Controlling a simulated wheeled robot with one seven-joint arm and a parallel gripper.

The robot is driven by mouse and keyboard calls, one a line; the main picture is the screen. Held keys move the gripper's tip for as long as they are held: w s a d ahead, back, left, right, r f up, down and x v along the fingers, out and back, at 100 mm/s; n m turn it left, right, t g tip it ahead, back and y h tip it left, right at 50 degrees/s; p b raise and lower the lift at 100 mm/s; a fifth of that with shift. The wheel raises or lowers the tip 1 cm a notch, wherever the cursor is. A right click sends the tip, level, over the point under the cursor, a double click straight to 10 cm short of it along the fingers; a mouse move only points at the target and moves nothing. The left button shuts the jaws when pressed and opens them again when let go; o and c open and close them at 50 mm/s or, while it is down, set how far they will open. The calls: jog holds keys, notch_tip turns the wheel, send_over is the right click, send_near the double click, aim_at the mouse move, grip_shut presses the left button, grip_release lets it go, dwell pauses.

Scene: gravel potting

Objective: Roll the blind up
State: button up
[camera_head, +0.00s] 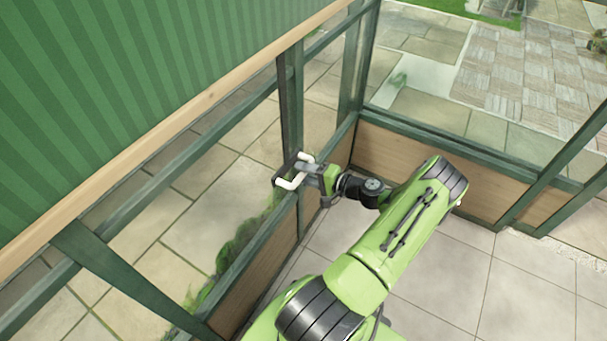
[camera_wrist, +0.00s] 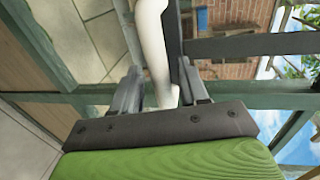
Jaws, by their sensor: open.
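The green striped blind (camera_head: 130,75) hangs over the upper left of the head view, with a pale wooden bar (camera_head: 165,130) along its lower edge. A white bent handle (camera_head: 288,184), looking like a crank, is beside a dark green window post. My gripper (camera_head: 303,170) is at this handle. In the wrist view the white handle (camera_wrist: 152,32) passes between the two fingers of my gripper (camera_wrist: 159,68). The fingers are apart, one on each side of it. I cannot tell whether either finger touches it. The handle's mounting is hidden.
Dark green window frames with low wooden panels (camera_head: 440,160) run along the left and back. The tiled floor (camera_head: 525,285) is clear at the lower right. Stone paving (camera_head: 205,215) lies outside the glass.

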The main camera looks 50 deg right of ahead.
jog(key=shift+w+f, duration=0.1)
jog(key=shift+w, duration=0.35)
grip_shut()
